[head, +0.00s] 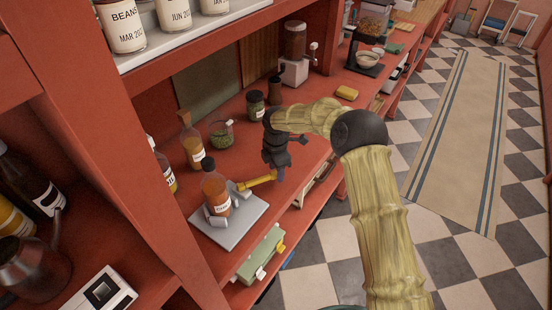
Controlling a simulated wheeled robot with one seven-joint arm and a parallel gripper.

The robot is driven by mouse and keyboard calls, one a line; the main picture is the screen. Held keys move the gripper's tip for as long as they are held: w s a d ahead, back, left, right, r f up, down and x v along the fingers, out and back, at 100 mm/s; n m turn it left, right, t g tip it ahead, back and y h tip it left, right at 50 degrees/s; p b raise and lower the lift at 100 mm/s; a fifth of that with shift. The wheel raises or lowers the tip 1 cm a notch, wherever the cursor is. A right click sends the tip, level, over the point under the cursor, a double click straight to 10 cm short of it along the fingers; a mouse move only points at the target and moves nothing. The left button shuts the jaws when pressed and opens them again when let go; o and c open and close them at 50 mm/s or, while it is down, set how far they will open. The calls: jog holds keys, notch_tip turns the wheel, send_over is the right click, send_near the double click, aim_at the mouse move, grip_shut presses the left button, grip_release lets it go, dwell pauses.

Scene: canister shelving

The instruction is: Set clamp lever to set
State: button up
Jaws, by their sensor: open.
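The clamp lever (258,181) is a yellow-orange handle pointing right from a grey clamp base (240,214) on the red shelf. A bottle of orange-brown liquid (215,188) with a pale label stands upright on the base, between light grey clamp blocks. My gripper (287,164) is dark and open, with nothing seen in it. It is just above and right of the lever's free end. I cannot tell whether a fingertip touches the lever. The far side of the gripper is hidden by its own wrist.
An amber bottle (191,141), a jar of green contents (221,133) and a dark-lidded jar (255,104) stand behind the clamp. A yellow sponge (347,92) lies farther along the shelf. A green box (262,255) sits below the shelf edge.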

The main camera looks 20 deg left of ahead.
notch_tip(320, 180, up, 17)
jog(key=b, duration=0.2)
jog(key=shift+r+b, duration=0.15)
jog(key=shift+b, duration=0.25)
jog(key=s+d+f+m+t, duration=0.1)
jog(key=s+d+m, duration=0.2)
jog(key=d+m, duration=0.5)
jog(key=s+d+f+m, duration=0.1)
jog(key=s+d+m, duration=0.3)
jog(key=d, duration=0.8)
jog(key=s+d+f+m+t, duration=0.1)
jog(key=s+d+f+m, duration=0.2)
jog(key=s+d+m, duration=1.1)
jog(key=shift+s+d+m+t, duration=0.3)
jog(key=shift+s+d+m, duration=0.1)
jog(key=shift+s+d, duration=0.25)
